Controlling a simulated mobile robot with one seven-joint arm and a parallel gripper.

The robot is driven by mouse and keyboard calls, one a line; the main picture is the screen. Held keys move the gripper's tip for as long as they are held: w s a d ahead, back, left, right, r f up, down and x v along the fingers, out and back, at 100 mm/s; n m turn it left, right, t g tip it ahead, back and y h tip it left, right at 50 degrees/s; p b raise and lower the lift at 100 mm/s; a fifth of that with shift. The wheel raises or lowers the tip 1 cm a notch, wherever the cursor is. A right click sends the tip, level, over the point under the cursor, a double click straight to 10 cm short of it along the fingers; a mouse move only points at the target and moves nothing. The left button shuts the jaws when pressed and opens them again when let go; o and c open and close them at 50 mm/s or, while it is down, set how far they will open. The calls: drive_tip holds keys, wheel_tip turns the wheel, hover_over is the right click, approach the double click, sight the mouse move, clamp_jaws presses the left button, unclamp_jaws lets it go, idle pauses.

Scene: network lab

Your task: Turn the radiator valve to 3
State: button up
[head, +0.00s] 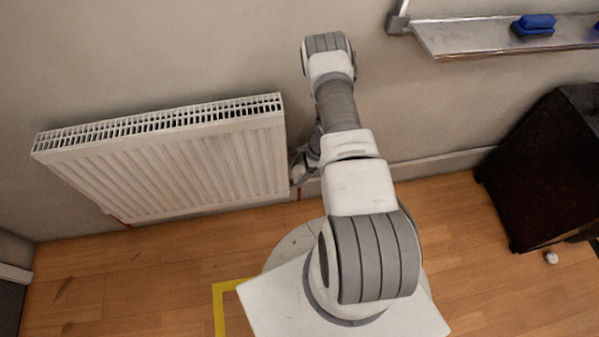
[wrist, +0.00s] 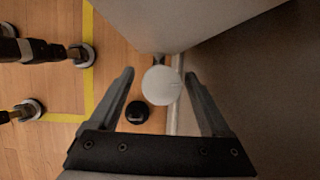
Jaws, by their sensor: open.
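The white panel radiator (head: 175,172) is mounted on the wall left of my arm in the head view. Its grey-looking end (wrist: 165,22) fills the top of the wrist view. The radiator valve (wrist: 161,85) is a pale round knob just below that end, seen end-on. My gripper (wrist: 159,73) is open, with one finger on each side of the knob and a visible gap on both sides. No scale number is readable on the knob. In the head view my gripper (head: 304,165) is small and partly hidden by my arm beside the radiator's right end; the valve cannot be made out there.
The wall (wrist: 260,90) runs close along the right of the wrist view. A small black round object (wrist: 137,112) shows below left of the knob. A whiteboard tray (head: 490,36) with a blue eraser (head: 535,24) is above right. A dark cabinet (head: 550,165) stands right. Yellow tape (head: 218,305) marks the wooden floor.

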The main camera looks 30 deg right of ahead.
clamp_jaws()
drive_tip(key=shift+m, duration=0.7)
unclamp_jaws()
drive_tip(key=shift+r, duration=0.1)
